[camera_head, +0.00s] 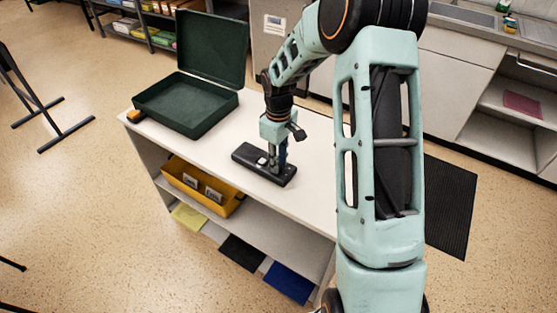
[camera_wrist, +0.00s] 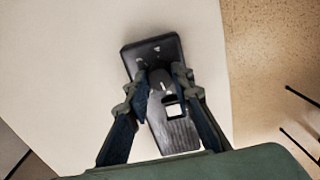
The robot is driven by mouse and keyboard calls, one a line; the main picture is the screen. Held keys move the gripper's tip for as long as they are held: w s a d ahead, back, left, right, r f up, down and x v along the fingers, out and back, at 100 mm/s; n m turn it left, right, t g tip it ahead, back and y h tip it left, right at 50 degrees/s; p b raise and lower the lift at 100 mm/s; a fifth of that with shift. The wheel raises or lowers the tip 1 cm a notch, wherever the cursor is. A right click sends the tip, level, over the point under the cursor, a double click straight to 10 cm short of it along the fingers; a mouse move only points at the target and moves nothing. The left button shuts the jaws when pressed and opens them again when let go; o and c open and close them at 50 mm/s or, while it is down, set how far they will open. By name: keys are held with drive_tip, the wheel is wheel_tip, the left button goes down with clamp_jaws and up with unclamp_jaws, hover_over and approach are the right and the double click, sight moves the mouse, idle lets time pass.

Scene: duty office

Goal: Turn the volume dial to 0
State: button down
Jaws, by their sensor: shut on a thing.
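A black box-shaped device (camera_head: 249,155) lies flat on the white counter top; it fills the middle of the wrist view (camera_wrist: 178,133), with a ribbed patch at its near end and a small white square beside the middle. My gripper (camera_head: 277,164) points down over the device. In the wrist view its two fingertips (camera_wrist: 161,76) stand on either side of the volume dial (camera_wrist: 163,86), shut on it. The dial is mostly hidden between the fingers, and its setting cannot be read.
An open dark green case (camera_head: 190,105) stands at the counter's left end, with a small orange-and-black item (camera_head: 135,116) beside it. A yellow bin (camera_head: 197,200) sits on the shelf below. The counter (camera_head: 300,205) around the device is clear.

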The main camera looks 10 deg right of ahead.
idle(0.4)
drive_tip(key=c, duration=2)
unclamp_jaws()
drive_tip(key=shift+o, duration=0.2)
wheel_tip(320, 180, up, 12)
